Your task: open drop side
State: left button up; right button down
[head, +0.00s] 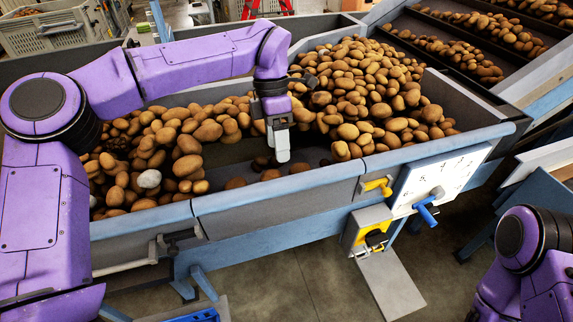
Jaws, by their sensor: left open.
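The long grey and blue hopper's front side (262,212) stands upright and holds back a bed of brown potatoes (365,85). A yellow handle (378,186) is fixed at the right part of this side. A dark latch with a pale bar (172,240) is at its left part. My left gripper (281,152) points down inside the hopper, just behind the top edge of the front side, above a thin patch of potatoes. It is open, with nothing seen between its fingers. My right arm shows at the lower right, but its gripper is out of view.
A white panel with a blue handle (426,210) hangs at the hopper's right front. Below it is a yellow and grey box (372,230). A conveyor with potatoes (470,45) rises at the back right. Crates stand at the back left. The floor in front is partly clear.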

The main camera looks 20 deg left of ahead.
aim_at(276, 180)
pick_arm(q)
jog(key=shift+t, duration=0.3)
jog(key=s+f, duration=0.1)
jog(key=s+f+p, duration=0.1)
jog(key=s+f, duration=0.3)
jog(key=shift+s+d+f, duration=0.2)
jog(key=shift+d, duration=0.15)
jog(key=f, duration=0.1)
jog(key=w+f, duration=0.2)
jog(key=shift+d+f+p, duration=0.15)
jog(key=shift+d+p, duration=0.1)
jog(key=shift+p, duration=0.05)
jog(key=shift+s, duration=0.15)
jog(key=shift+s+r, duration=0.25)
jog(key=shift+s, duration=0.05)
jog(key=c, duration=0.4)
jog(key=shift+s, duration=0.1)
jog(key=c, duration=0.5)
jog(key=shift+a, duration=0.1)
grip_shut()
pick_arm(e)
jog(key=shift+s+a+r, duration=0.15)
jog(key=shift+s+r, duration=0.85)
